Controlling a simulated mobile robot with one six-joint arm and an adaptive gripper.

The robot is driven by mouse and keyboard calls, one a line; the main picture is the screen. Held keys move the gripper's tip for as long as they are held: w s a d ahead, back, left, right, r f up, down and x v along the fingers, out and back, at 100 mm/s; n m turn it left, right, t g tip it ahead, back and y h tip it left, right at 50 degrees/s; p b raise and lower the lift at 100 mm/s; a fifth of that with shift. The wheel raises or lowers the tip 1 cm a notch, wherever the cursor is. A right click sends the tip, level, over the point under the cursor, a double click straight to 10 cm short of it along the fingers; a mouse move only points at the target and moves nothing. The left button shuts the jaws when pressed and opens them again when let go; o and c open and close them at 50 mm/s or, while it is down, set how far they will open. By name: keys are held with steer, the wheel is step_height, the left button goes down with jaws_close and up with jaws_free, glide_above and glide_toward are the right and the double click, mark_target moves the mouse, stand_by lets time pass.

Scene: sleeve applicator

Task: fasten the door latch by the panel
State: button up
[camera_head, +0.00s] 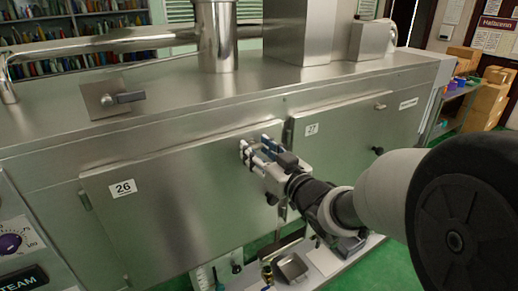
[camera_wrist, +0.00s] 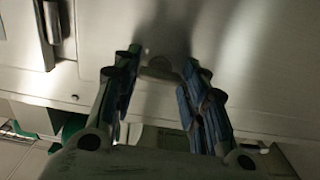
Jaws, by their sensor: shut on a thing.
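Door 26 (camera_head: 175,205), a flat steel door, looks closed in the front of the machine. The control panel (camera_head: 18,240), with a purple knob, is at the left edge of the head view. My gripper (camera_head: 248,150) is at the upper right of door 26, beside the gap to door 27. In the wrist view its fingers (camera_wrist: 160,70) stand apart on either side of a small rounded brownish piece (camera_wrist: 158,72), which looks like the door latch. The gripper is shut on it. The fingers hide the latch in the head view, so I cannot tell its angle.
A lever on a plate (camera_head: 113,98) stands on the machine top. Green floor is free at the lower right.

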steer(key=o, duration=1.1)
steer(key=shift+c, duration=0.2)
steer(key=v, duration=1.2)
